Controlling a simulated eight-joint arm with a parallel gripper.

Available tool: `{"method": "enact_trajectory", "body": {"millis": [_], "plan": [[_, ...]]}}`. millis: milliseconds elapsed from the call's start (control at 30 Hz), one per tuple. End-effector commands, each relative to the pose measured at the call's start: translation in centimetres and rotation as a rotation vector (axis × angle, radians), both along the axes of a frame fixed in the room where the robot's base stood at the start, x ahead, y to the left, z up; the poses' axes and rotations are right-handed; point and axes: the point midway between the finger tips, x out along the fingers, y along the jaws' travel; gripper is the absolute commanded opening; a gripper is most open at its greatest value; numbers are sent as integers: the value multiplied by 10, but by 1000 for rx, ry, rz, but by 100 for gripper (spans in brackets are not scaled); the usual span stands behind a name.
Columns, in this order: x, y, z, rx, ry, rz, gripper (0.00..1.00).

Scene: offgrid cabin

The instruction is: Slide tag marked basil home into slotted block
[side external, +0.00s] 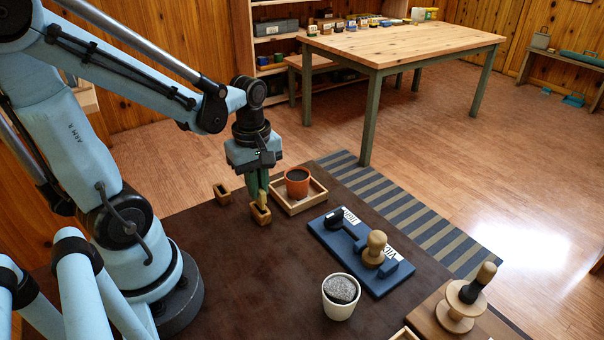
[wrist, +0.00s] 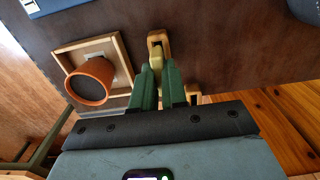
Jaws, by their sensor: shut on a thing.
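My gripper (side external: 259,188) points down with its green fingers shut on a small pale-yellow tag (side external: 262,198). The tag's lower end is right at a wooden slotted block (side external: 261,215) on the dark tabletop. In the wrist view the fingers (wrist: 157,72) hold the tag (wrist: 156,54), which overlaps the block (wrist: 158,37). I cannot tell how deep the tag is in the slot, and no basil marking is readable. A second similar wooden block (side external: 222,194) stands to the left; the fingers partly hide it in the wrist view.
A wooden tray (side external: 318,200) with a terracotta pot (side external: 297,182) stands close behind the block, to its right. A blue board (side external: 375,284) with a black item and wooden knob, and a white pot (side external: 341,309), are nearer. Bare dark tabletop (side external: 230,275) lies in front.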

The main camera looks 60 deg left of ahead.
Motion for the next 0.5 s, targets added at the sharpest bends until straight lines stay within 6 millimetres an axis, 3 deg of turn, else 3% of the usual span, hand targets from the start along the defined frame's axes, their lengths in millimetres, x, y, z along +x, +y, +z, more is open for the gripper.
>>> {"method": "enact_trajectory", "body": {"millis": [500], "plan": [[0,0,-12,0,0,0,0]]}}
